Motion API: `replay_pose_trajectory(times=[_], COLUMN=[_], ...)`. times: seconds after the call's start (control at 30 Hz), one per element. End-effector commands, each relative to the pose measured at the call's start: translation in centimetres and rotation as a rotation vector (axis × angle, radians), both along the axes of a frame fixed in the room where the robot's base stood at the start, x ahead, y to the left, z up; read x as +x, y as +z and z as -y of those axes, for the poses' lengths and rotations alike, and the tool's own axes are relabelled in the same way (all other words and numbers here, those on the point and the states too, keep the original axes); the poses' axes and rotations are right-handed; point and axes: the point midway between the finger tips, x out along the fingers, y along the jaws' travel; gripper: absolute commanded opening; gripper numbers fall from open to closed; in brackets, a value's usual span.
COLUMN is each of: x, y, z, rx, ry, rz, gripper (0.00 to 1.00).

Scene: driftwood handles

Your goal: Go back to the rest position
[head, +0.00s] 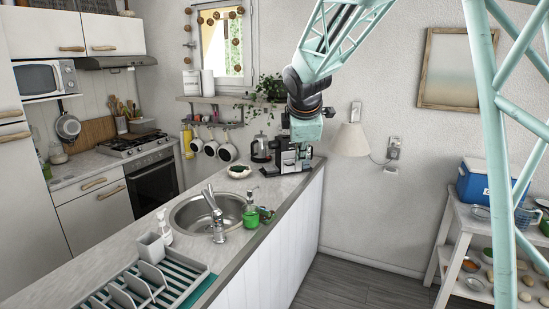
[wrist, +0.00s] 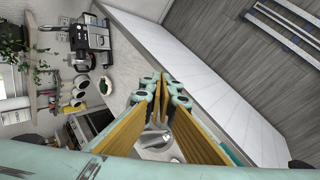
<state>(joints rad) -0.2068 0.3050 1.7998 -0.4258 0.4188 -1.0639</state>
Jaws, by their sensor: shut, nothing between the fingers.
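My gripper (head: 304,156) hangs from my teal arm at the upper middle of the head view, in front of the coffee machine (head: 285,155) at the far end of the counter. In the wrist view my gripper (wrist: 162,84) shows its teal linkages and yellow-brown finger pads drawn together, with nothing between them. The coffee machine also shows in the wrist view (wrist: 94,38), beyond the fingers and to the left. The exact gap between my fingertips and the counter is hard to tell.
A wall lamp (head: 350,140) is right of my gripper. A shelf stand (head: 450,215) is at right. Open floor (head: 350,280) lies between.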

Motion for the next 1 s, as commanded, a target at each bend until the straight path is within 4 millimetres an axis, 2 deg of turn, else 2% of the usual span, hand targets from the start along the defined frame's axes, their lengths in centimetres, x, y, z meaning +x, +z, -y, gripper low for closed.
replay_pose_trajectory(times=[0.5, 1.0], x=[-11.0, -22.3], y=[2.1, 2.3], z=[5.2, 9.0], rx=[0.162, 0.317], ry=[-0.267, -0.524], rz=[-0.040, -0.078], gripper=[0.00, 0.00])
